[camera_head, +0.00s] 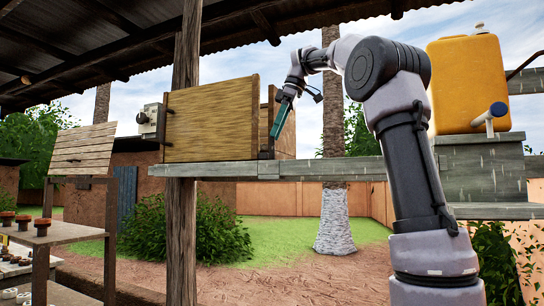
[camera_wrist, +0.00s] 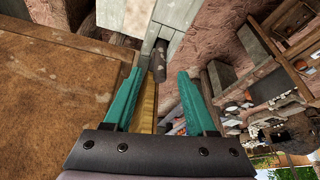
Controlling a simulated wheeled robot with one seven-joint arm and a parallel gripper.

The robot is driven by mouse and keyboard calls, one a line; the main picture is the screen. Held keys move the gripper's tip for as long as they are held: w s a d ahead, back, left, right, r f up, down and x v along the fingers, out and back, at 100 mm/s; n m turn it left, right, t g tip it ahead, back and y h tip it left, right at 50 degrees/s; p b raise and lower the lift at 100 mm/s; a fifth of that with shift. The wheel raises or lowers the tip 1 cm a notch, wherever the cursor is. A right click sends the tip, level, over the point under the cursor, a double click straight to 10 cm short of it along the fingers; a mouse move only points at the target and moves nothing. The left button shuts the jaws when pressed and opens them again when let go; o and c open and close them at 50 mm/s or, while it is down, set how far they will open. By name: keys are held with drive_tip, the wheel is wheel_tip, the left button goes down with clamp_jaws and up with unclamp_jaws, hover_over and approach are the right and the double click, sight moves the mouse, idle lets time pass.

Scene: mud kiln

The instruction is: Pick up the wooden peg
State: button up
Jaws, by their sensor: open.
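My gripper (camera_head: 276,133) hangs beside the right edge of a wooden panel, its teal fingers pointing down. In the wrist view my gripper (camera_wrist: 160,74) is open, with its two fingers well apart and nothing between their pads. A short dark brown cylinder (camera_wrist: 160,60), which looks like the wooden peg, shows beyond the fingertips against a grey plank (camera_wrist: 173,17). It lines up with the gap between the fingers. In the head view a small dark upright shape (camera_head: 266,149) stands near the panel's lower right corner; I cannot tell if it is the same peg.
The wooden panel (camera_head: 210,120) stands on a grey beam (camera_head: 330,169), close left of my gripper. A wooden post (camera_head: 184,230) rises at left. A yellow jerrycan (camera_head: 468,85) stands on grey blocks at right. A low table (camera_head: 60,232) is at far left.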

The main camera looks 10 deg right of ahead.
sight(272, 140)
drive_tip(key=shift+x, duration=1.8)
clamp_jaws()
drive_tip(key=shift+r, duration=0.1)
